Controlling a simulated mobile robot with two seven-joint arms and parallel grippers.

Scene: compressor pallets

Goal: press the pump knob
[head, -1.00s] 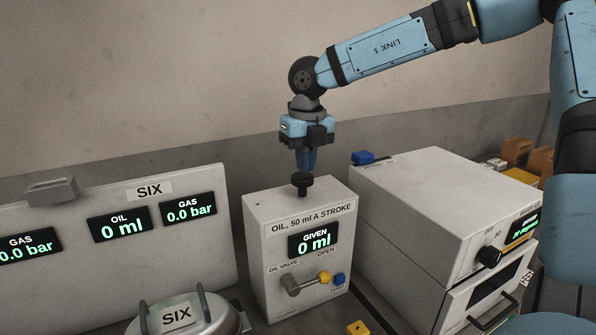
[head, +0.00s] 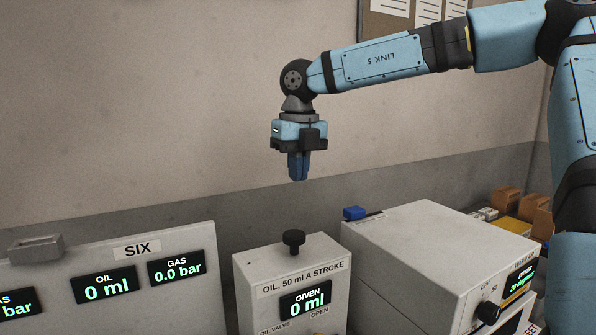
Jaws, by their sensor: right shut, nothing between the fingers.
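The box's display (head: 305,299) reads "GIVEN 0 ml". My right gripper (head: 299,176) points straight down above the knob, with its blue fingers shut and empty. A clear gap shows between the fingertips and the knob. The oil valve label is at the bottom edge, and the valve handle is mostly cut off. My left gripper is not in view.
A white panel marked "SIX" (head: 205,240) stands at left, its oil display (head: 104,284) reading 0 ml and gas display (head: 175,267) 0.0 bar. A white machine with a black dial (head: 488,313) stands at right, a blue block (head: 354,213) at its back corner. Space above the knob is clear.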

